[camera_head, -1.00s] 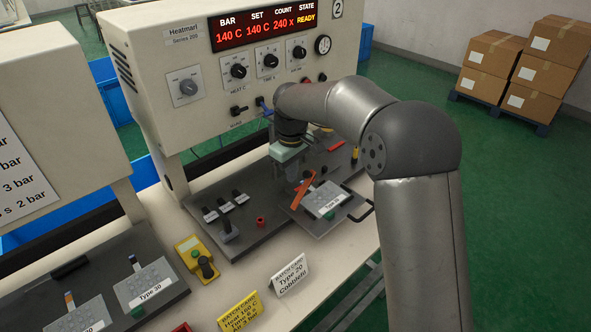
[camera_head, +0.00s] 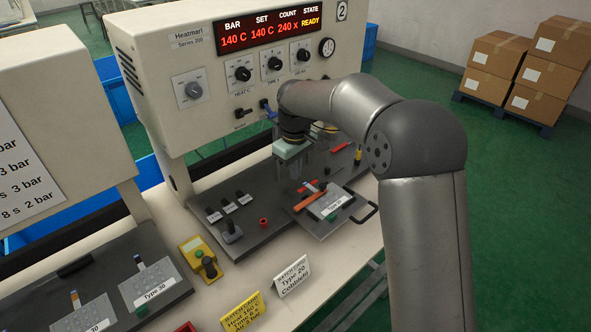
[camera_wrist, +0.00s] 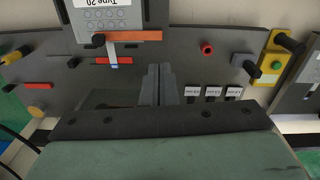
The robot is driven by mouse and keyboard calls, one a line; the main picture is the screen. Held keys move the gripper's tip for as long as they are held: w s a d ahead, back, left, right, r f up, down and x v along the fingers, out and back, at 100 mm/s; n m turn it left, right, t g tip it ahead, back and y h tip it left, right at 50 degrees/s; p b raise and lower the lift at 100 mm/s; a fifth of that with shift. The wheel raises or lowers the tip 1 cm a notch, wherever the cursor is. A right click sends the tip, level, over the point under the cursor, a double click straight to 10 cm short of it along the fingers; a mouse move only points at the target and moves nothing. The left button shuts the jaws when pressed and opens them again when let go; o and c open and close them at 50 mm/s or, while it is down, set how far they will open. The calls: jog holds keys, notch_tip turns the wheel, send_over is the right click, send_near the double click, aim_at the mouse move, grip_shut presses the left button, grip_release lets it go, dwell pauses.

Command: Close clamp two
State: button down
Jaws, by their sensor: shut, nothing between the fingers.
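An orange clamp bar (camera_head: 306,203) lies across one edge of the Type 20 keypad film (camera_head: 328,204) on the press plate; in the wrist view the bar (camera_wrist: 135,36) runs along the film's edge, a black knob at one end. A red bar (camera_head: 341,147) lies farther back on the base, apart from the film; it also shows in the wrist view (camera_wrist: 39,86). No clamp number is readable. My gripper (camera_wrist: 158,70) is shut and empty, its fingers beside the orange bar and apart from it in the wrist view. In the head view the fingers are small and unclear.
The yellow control box (camera_head: 198,258) is farther left. The Heatmari press housing (camera_head: 215,100) rises behind. Batch cards (camera_head: 290,278) stand in front.

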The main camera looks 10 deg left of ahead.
jog(key=w+d+r, duration=0.6)
jog(key=w+d, duration=0.1)
jog(key=s+d+r+m, duration=0.35)
jog(key=s+d, duration=0.35)
jog(key=s, duration=0.3)
jog(key=s+d+f+m, duration=0.2)
jog(key=s+d, duration=0.1)
jog(key=s, duration=0.6)
jog(key=s+d+f+m, duration=0.2)
jog(key=s+d+m, duration=0.1)
jog(key=s, duration=0.7)
jog(key=s+d+f+m, duration=0.2)
jog(key=s+d, duration=0.3)
jog(key=s, duration=0.4)
jog(key=shift+s+d+f+m+t+p, duration=0.15)
jog(key=shift+s+f+m+t+p, duration=0.2)
jog(key=shift+s+f, duration=0.1)
jog(key=shift+w, duration=0.1)
